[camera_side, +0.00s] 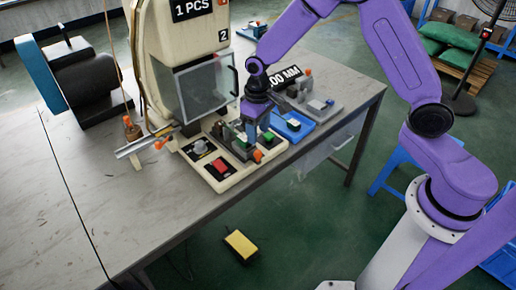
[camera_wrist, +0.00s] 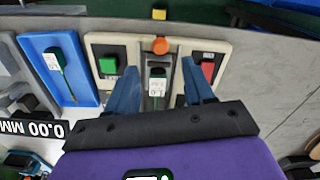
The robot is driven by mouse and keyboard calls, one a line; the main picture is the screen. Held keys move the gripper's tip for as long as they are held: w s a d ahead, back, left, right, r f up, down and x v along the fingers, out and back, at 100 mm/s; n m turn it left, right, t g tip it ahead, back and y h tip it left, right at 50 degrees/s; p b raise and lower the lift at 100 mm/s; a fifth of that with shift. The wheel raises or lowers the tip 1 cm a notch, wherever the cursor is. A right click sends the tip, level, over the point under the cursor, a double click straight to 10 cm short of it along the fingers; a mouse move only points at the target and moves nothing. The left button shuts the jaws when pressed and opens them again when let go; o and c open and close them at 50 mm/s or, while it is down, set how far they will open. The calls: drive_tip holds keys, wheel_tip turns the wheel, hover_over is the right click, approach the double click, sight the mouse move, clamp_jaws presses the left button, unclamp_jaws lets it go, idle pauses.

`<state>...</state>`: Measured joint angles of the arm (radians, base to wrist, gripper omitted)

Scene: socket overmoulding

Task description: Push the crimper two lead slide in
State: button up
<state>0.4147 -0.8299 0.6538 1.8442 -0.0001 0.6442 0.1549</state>
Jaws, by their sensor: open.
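The crimper (camera_side: 165,75) is the cream machine marked 2, with a clear guard and a control base at its front. Its lead slide (camera_wrist: 157,72) appears to be the grey channel with an orange ball knob (camera_wrist: 161,46) at its outer end. The knob also shows in the side view (camera_side: 257,156). A small dark-and-white labelled part (camera_wrist: 157,88) sits in the channel. My gripper (camera_wrist: 160,66) is open above the base, one blue finger on each side of the channel. In the side view my gripper (camera_side: 249,140) hides part of the slide. Finger contact cannot be told.
A green button (camera_wrist: 108,65) and a red button (camera_wrist: 207,70) flank the slide. A blue tray (camera_side: 307,126) holding a green-and-white part stands beside the base. A grey fixture (camera_side: 325,108) is behind it. The table's left front (camera_side: 110,220) is clear.

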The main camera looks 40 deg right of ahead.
sight(257, 151)
wheel_tip(257, 151, down, 8)
drive_tip(key=shift+r, duration=0.15)
idle(0.3)
drive_tip(key=shift+w, duration=0.1)
clamp_jaws()
